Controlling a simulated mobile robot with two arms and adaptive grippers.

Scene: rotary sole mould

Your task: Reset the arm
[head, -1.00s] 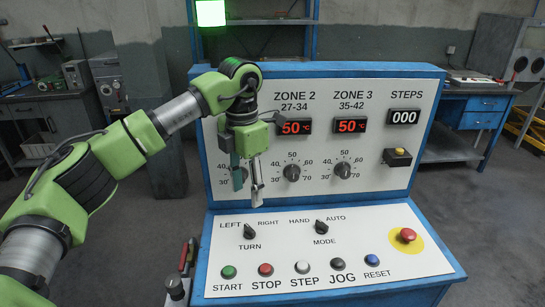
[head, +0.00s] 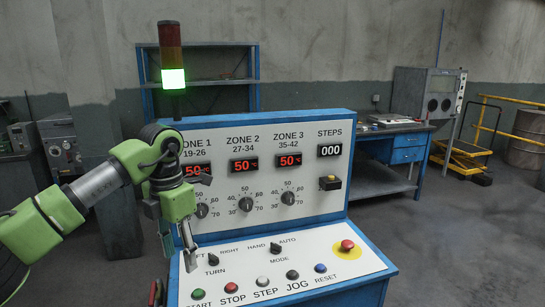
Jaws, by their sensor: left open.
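My left arm, green and grey, comes in from the left, and its left gripper (head: 178,240) points down in front of the left part of the control panel (head: 336,178). Its fingers are apart with nothing between them. They hang near the TURN switch (head: 213,259) and cover part of the panel's left side; I cannot tell whether they touch it. The zone 1 display (head: 196,171) is partly hidden by the wrist. The zone 2 (head: 244,166) and zone 3 (head: 290,160) displays read 50, and the steps counter (head: 330,150) reads 000. My right gripper is out of view.
The sloping desk carries the START (head: 198,294), STOP (head: 232,287), STEP, JOG and RESET (head: 320,268) buttons and a red emergency button (head: 347,245). A signal tower (head: 171,60) glows green.

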